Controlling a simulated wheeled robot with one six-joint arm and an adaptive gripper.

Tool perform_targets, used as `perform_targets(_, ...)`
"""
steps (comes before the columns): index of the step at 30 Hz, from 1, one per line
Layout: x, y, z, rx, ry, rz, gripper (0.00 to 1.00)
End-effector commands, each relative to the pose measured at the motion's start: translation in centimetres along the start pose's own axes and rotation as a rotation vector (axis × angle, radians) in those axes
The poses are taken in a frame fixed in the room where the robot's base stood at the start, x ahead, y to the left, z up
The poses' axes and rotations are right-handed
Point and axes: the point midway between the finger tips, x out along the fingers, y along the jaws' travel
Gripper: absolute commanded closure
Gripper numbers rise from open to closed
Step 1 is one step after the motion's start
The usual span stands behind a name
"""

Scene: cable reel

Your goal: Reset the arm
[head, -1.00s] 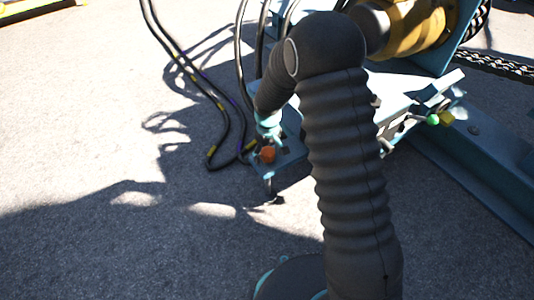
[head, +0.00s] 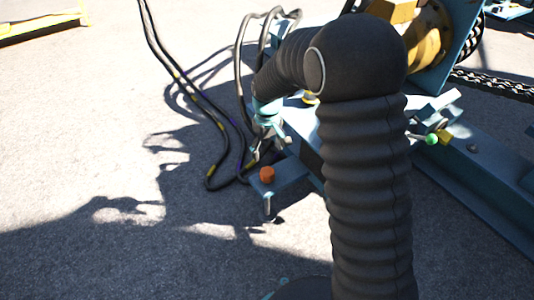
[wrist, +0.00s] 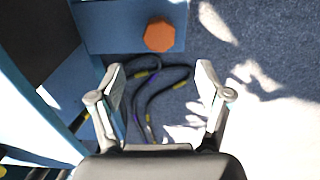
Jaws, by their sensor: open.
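My arm, in a black ribbed sleeve, rises through the middle of the head view and bends left at the top. My gripper (head: 264,148) hangs from its end, pointing down, to the left of the blue frame. In the wrist view my gripper (wrist: 160,83) is open, with its two grey fingers wide apart and nothing between them but the cables and ground below. An orange knob (head: 267,174) stands on a blue plate (head: 284,186) near the fingers. The knob (wrist: 159,35) also shows beyond the fingertips in the wrist view. Some of the blue frame is hidden behind my arm.
Black cables (head: 188,88) loop over the pavement on the left. A yellow reel (head: 428,42) and a chain (head: 495,84) are at the upper right. A green-tipped lever (head: 431,139) sits right of my arm. The left pavement is open.

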Motion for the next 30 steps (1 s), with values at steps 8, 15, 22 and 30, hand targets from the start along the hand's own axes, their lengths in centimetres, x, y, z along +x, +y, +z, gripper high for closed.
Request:
perform_targets(8,0.0,0.0,0.0,0.0,0.0,0.0,0.23)
perform_targets(15,0.0,0.0,0.0,0.026,-0.001,0.0,0.23)
perform_targets(22,0.5,-1.3,5.0,0.13,-0.073,-0.017,0.23)
perform_targets(30,-4.6,-1.3,10.8,0.236,-0.039,-0.008,0.23)
